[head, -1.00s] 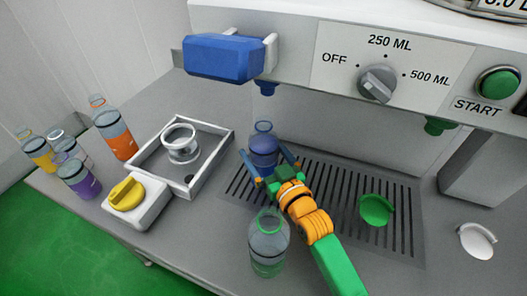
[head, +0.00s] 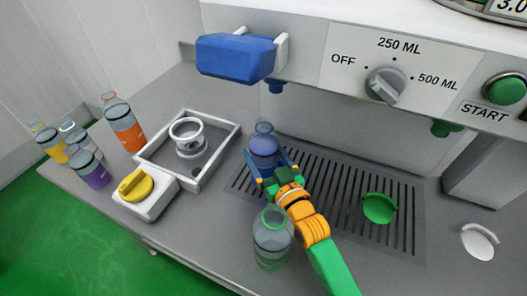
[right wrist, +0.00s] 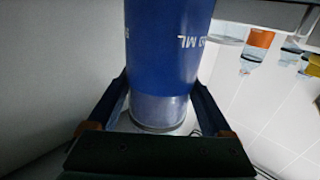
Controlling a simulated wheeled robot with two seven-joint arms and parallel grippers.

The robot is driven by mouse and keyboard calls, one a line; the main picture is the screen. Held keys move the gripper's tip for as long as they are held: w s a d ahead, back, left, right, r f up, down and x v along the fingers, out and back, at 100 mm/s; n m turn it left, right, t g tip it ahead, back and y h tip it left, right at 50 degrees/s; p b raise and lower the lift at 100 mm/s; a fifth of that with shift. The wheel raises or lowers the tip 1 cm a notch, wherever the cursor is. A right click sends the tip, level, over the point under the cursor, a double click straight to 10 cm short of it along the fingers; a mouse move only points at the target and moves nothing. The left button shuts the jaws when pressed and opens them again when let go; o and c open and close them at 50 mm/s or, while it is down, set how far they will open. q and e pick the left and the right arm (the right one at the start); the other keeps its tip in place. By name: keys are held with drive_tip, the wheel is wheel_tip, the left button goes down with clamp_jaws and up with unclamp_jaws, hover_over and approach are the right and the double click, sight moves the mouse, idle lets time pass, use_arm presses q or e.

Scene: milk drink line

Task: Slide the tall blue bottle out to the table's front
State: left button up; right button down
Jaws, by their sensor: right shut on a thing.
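The tall blue bottle (head: 264,146) stands upright on the dark slatted drip grate (head: 335,185), below the blue nozzle. In the right wrist view its blue label (right wrist: 165,50) fills the middle between the fingers. My right gripper (head: 271,168) is shut on the bottle, one finger on each side of its body. The lower part of the bottle is hidden by the gripper in the head view. The table's front (head: 195,245) is bare to the left of a clear bottle. My left gripper is not in view.
A clear bottle with a green rim (head: 272,240) stands close in front, beside my right arm. A white tray (head: 225,150) with a metal ring and a yellow knob box (head: 142,190) are to the left. Several coloured bottles (head: 122,125) stand far left. A green disc (head: 379,208) lies on the grate.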

drive_tip(key=shift+w+d, duration=0.75)
drive_tip(key=shift+w, duration=0.1)
unclamp_jaws()
drive_tip(key=v, duration=0.7)
drive_tip(key=shift+p+v, duration=0.4)
drive_tip(key=shift+v, duration=0.95)
drive_tip(key=p, duration=0.1)
approach(277, 159)
drive_tip(key=shift+s+d, duration=0.1)
drive_tip(key=shift+s, duration=0.1)
